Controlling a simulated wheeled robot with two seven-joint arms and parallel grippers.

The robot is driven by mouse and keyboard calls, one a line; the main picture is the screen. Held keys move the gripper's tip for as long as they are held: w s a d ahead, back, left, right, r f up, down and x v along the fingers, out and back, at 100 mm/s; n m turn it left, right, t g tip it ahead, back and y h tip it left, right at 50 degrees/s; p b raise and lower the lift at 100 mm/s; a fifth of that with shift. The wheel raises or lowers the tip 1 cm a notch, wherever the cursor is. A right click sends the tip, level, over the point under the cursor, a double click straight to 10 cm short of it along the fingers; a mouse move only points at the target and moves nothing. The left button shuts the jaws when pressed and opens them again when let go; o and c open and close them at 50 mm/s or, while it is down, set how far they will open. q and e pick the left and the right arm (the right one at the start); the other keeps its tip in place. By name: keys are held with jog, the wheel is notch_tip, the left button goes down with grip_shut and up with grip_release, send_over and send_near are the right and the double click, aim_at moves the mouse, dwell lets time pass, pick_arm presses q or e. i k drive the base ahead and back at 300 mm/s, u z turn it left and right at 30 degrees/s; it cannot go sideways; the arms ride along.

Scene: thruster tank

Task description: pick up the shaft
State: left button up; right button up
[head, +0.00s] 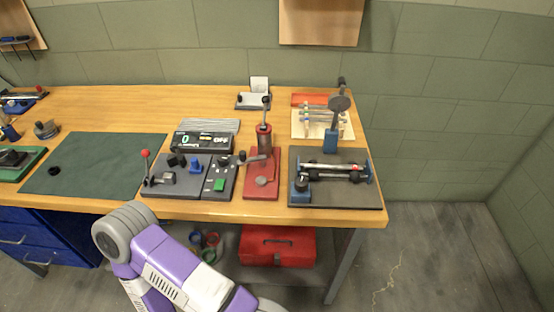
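I cannot tell for sure which item is the shaft. Several slim metallic rods lie on a pale rack (320,132) at the back right of the bench. Another dark rod-like part (334,172) lies across the blue-ended fixture on a dark plate (335,198) at the front right. Neither of my grippers is in view. A purple and grey link of my arm shows at the bottom, in front of the bench.
The wooden bench (90,103) carries a dark green mat (95,165), a grey control panel (218,180), a red press (263,170) and a round-headed stand (338,104). A red toolbox (278,247) sits below. Floor at right is clear.

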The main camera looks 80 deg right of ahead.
aim_at(307, 165)
jog(key=u, duration=0.1)
jog(key=k, duration=1.3)
jog(key=z, duration=1)
